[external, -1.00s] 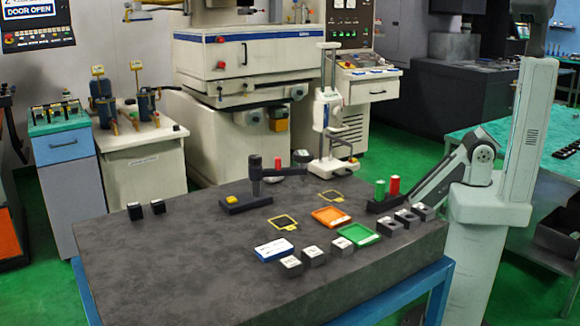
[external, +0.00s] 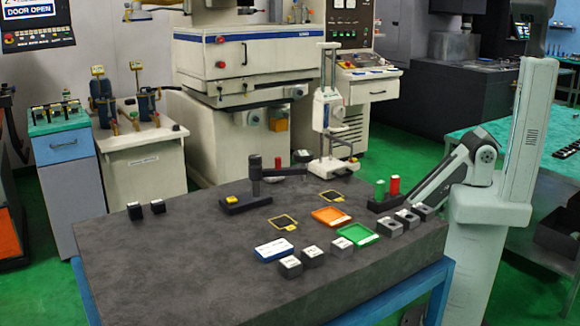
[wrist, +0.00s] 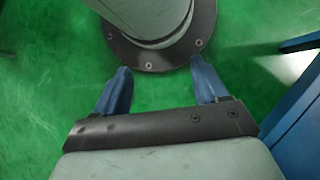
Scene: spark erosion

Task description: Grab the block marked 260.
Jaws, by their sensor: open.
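Several small dark blocks with pale tops stand on the grey stone table (external: 180,265). Two blocks with white tops, a left one (external: 290,267) and a right one (external: 313,254), stand near the front edge. Another block (external: 342,248) stands by the green tray. Several more (external: 403,215) stand in a row at the right. Two dark blocks (external: 146,209) stand at the far left. The markings are too small to read, so I cannot tell which is 260. My gripper (wrist: 160,88) is open and empty in the wrist view, over green floor and my base. The external view does not show its fingers.
A blue-and-white card (external: 273,249), an orange tray (external: 331,216) and a green tray (external: 359,234) lie mid-table. A dark stand with an arm (external: 257,180), a white height gauge (external: 328,110) and a holder with green and red pieces (external: 388,196) rise above the surface. The table's left is mostly clear.

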